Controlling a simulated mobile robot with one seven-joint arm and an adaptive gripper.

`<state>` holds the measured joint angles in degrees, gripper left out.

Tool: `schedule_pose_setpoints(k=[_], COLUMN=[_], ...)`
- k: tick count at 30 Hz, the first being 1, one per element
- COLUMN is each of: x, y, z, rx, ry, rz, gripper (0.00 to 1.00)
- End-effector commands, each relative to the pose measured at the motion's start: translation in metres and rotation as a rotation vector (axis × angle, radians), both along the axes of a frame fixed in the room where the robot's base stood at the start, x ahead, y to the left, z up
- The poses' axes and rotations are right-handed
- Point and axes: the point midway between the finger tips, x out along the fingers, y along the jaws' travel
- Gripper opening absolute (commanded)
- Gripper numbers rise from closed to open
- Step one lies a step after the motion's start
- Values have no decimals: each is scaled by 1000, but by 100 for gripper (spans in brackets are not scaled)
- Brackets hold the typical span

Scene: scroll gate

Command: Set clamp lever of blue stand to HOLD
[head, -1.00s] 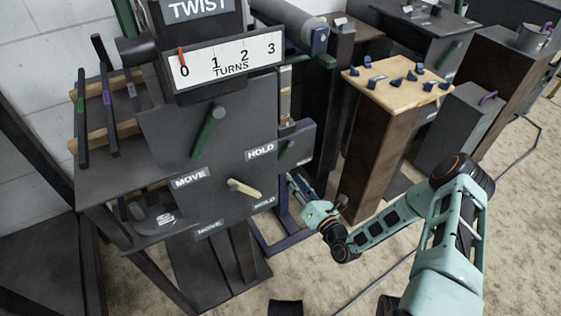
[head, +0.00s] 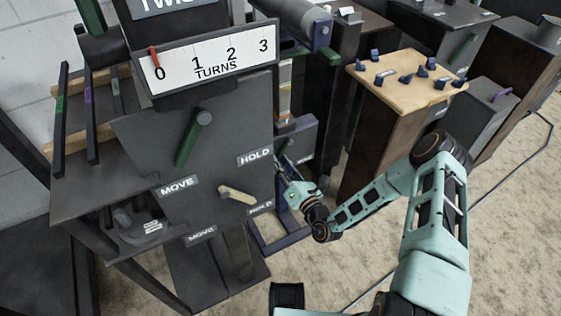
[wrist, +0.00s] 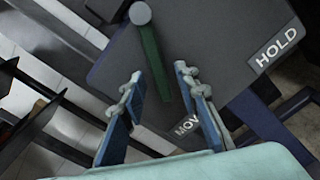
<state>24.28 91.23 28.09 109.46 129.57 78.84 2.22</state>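In the head view the blue stand (head: 297,138) is partly hidden behind a larger dark panel. My gripper (head: 283,165) is at its front, its fingertips partly hidden there. In the wrist view a grey panel (wrist: 215,40) carries a green clamp lever (wrist: 153,60) with a round grey pivot. The lever points down towards the MOVE label (wrist: 187,126); the HOLD label (wrist: 277,48) is at the right. My gripper, also in the wrist view (wrist: 160,80), is open, with blue fingers on either side of the lever's lower part. I see no clear contact.
The nearer dark panel (head: 240,125) has its own green lever (head: 193,140), a pale lever (head: 237,195) and MOVE and HOLD labels. It stands close left of my gripper. A wooden-topped stand (head: 395,85) with blue pieces is at the right. Carpet (head: 370,255) is clear in front.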

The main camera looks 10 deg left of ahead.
Motion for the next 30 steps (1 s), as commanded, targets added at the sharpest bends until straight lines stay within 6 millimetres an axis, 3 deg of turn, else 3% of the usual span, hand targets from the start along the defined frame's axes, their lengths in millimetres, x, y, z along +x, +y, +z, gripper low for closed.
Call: schedule_pose_setpoints(k=[1, 8, 30], x=[0, 0, 4], y=[0, 0, -10], z=[0, 0, -3], rx=[0, 0, -89], ry=[0, 0, -59], rz=[0, 0, -2], gripper=[26, 0, 0])
